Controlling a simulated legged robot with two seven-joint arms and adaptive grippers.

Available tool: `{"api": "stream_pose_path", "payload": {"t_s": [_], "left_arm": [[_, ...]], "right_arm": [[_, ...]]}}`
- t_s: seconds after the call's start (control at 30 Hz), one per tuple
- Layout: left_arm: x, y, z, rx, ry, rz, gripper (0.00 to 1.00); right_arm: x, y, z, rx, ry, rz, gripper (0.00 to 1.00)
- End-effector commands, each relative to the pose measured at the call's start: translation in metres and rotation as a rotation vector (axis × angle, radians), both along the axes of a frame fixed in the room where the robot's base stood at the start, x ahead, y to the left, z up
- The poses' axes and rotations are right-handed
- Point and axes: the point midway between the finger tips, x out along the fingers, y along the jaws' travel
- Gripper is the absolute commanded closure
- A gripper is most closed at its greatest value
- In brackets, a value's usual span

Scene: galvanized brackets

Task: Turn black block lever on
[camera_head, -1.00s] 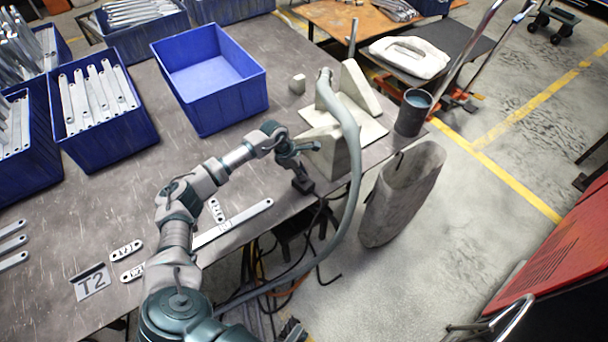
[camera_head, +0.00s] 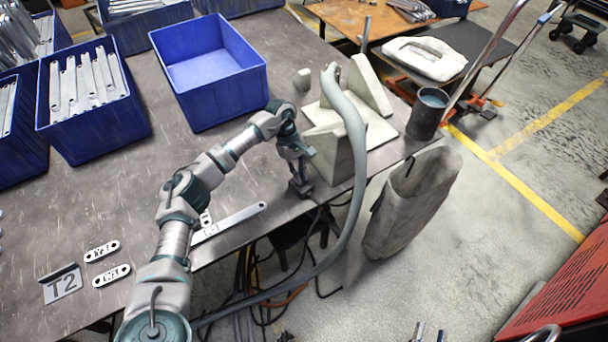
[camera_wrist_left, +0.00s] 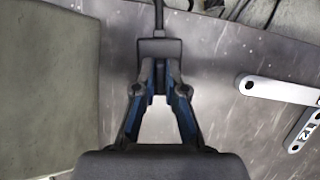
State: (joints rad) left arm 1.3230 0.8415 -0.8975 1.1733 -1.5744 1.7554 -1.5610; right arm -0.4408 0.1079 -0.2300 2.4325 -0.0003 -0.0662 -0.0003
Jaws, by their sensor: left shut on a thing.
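The black block (camera_head: 300,188) with its lever stands on the grey table near its right edge, with a cable running off it. My left gripper (camera_head: 298,172) reaches down onto it. In the left wrist view, the left fingers (camera_wrist_left: 160,75) close in on the dark block (camera_wrist_left: 160,48), one on each side. The lever itself is too small and covered to tell its position. What look like the two fingertips of my right gripper (camera_head: 430,333) show at the bottom edge, apart and empty, over the floor.
A pale fixture (camera_head: 335,150) with upright plates and a grey hose (camera_head: 355,150) stand close to the right of the left gripper. An empty blue bin (camera_head: 215,80) is behind. Metal brackets (camera_head: 235,222) lie on the table. A cup (camera_head: 427,112) sits by the edge.

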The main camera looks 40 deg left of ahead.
Motion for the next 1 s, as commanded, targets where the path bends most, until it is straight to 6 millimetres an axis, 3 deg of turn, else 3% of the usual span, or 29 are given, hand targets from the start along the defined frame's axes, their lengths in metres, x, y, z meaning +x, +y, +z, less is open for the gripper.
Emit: {"api": "stream_pose_path", "payload": {"t_s": [0.03, 0.4, 0.87, 0.9, 0.97, 1.0], "left_arm": [[0.001, 0.001, -0.008, 0.006, 0.002, -0.022, 1.00], [0.002, 0.001, -0.003, 0.005, -0.004, -0.136, 1.00], [0.002, 0.001, -0.001, 0.004, -0.007, -0.147, 1.00], [0.002, 0.001, -0.001, 0.004, -0.007, -0.147, 0.76], [0.002, 0.001, -0.001, 0.003, -0.007, -0.147, 0.65], [0.002, 0.001, -0.001, 0.003, -0.007, -0.147, 0.65]], "right_arm": [[-0.001, 0.001, 0.001, 0.013, -0.038, 0.000, 0.60], [-0.009, 0.001, 0.031, 0.076, -0.239, -0.001, 0.60], [-0.010, 0.001, 0.034, 0.082, -0.257, -0.002, 0.60], [-0.010, 0.001, 0.034, 0.082, -0.257, -0.002, 0.60], [-0.010, 0.001, 0.034, 0.082, -0.257, -0.002, 0.60], [-0.010, 0.001, 0.034, 0.082, -0.256, -0.002, 0.60]]}}
